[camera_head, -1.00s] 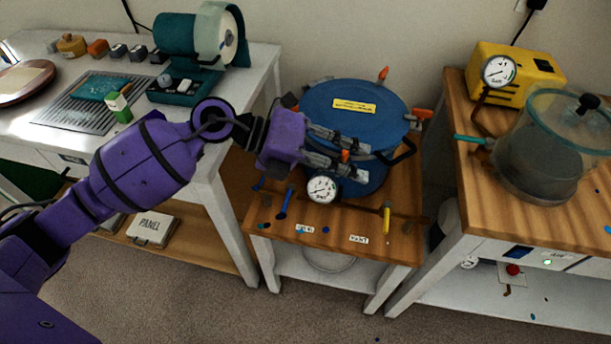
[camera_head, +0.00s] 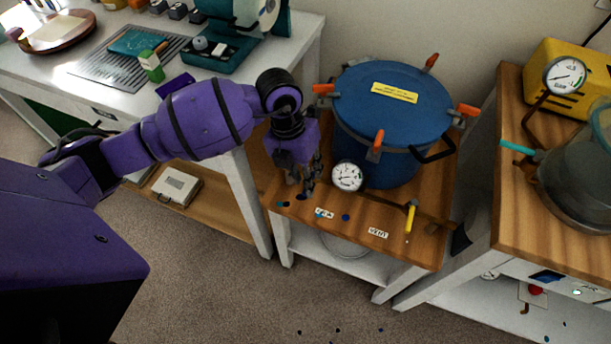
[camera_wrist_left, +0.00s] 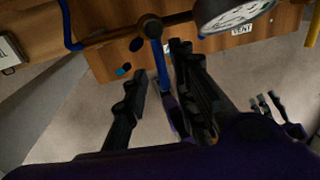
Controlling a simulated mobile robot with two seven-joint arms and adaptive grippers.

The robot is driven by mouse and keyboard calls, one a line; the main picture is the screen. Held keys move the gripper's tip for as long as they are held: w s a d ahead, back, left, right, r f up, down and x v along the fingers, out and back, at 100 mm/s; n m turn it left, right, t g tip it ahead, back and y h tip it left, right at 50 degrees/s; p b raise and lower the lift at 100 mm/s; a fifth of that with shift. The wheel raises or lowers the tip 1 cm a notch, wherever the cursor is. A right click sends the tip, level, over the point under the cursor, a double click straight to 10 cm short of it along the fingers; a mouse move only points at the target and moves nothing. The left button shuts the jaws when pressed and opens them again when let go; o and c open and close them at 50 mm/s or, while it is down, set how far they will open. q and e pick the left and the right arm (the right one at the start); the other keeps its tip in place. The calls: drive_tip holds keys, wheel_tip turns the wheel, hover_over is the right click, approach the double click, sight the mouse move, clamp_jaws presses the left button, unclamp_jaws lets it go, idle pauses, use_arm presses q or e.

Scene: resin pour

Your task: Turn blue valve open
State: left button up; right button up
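The blue valve (camera_wrist_left: 161,62) shows in the left wrist view as a straight blue lever on a brass fitting, under a pipe. My left gripper (camera_wrist_left: 160,88) is open around it, with one finger on each side. The lever lies closer to the right-hand finger; I cannot tell whether they touch. In the head view my left gripper (camera_head: 303,188) points down at the front left of the small wooden stand (camera_head: 345,236) and hides the blue lever. My right gripper (camera_wrist_left: 270,106) seems to show small at the right of the wrist view, its fingers apart.
A blue pot (camera_head: 390,110) with orange clamps stands behind the valve. A pressure gauge (camera_head: 348,176) sits just right of my left gripper. A yellow lever (camera_head: 410,217) is farther right, past the VENT label (camera_head: 378,232). A white bench (camera_head: 110,95) stands left.

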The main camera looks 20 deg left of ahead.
use_arm(q)
drive_tip(key=shift+d+f, duration=0.1)
drive_tip(key=shift+f, duration=0.4)
drive_tip(key=shift+c, duration=0.5)
clamp_jaws()
